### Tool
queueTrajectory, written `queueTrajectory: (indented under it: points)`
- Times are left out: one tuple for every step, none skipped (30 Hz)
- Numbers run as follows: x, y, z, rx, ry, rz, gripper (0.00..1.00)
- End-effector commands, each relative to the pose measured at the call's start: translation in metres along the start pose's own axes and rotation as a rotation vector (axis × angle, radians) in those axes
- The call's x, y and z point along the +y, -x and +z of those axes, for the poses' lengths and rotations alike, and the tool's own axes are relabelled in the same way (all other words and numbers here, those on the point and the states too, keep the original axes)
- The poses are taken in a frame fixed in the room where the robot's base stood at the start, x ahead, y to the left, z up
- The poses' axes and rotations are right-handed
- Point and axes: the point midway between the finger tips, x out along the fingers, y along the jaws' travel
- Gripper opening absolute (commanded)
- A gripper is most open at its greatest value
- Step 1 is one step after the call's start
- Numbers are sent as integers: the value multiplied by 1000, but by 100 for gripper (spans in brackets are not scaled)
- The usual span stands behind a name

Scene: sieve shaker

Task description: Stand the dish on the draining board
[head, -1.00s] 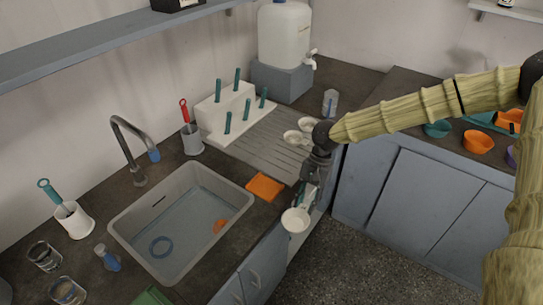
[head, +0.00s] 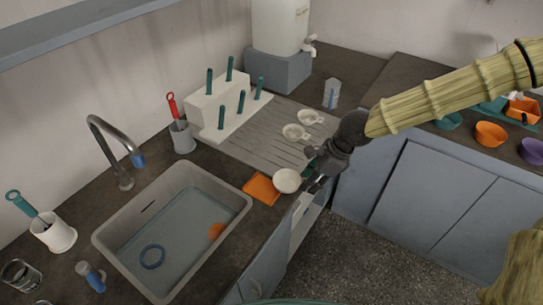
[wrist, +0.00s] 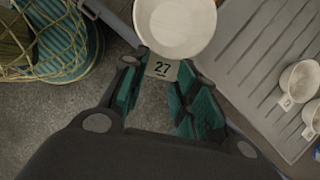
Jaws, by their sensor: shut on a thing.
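The white dish (head: 287,181) is round and shallow, with a flat tab tagged 27 (wrist: 162,69). My gripper (head: 311,178) is shut on that tab, and the dish sticks out beyond the teal fingertips in the wrist view (wrist: 158,80). The dish appears roughly level, near the counter's front edge, beside an orange cloth. The grey ribbed draining board (head: 240,150) lies behind it, and also shows at the right of the wrist view (wrist: 262,62). I cannot tell the dish's exact height above the counter.
Two similar tabbed dishes (head: 296,132) (head: 311,117) lie on the board's right part. A white rack with teal pegs (head: 226,125) stands at its back left. The orange cloth (head: 262,189) and sink (head: 175,225) are left. A clear cup (head: 332,94) stands behind.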

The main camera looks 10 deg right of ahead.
Motion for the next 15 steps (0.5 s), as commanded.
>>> queueTrajectory:
  points:
    - [0,0,1,0,-13,-9,0]
    - [1,1,2,0,-21,-12,0]
    - [1,1,2,1,-30,-16,0]
    - [2,1,3,1,-36,-18,0]
    - [1,1,3,1,-40,-19,0]
    - [0,1,4,1,-44,-20,0]
    - [-1,0,6,1,-46,-21,0]
    - [-3,0,7,1,-47,-21,0]
    - [-7,-1,9,1,-47,-20,0]
    - [-10,-2,10,1,-48,-19,0]
    - [-15,-3,12,2,-48,-20,0]
    - [-21,-5,15,2,-46,-19,0]
    - [-26,-6,17,1,-47,-19,0]
    - [-32,-7,18,2,-45,-20,0]
    - [-38,-9,20,2,-47,-19,0]
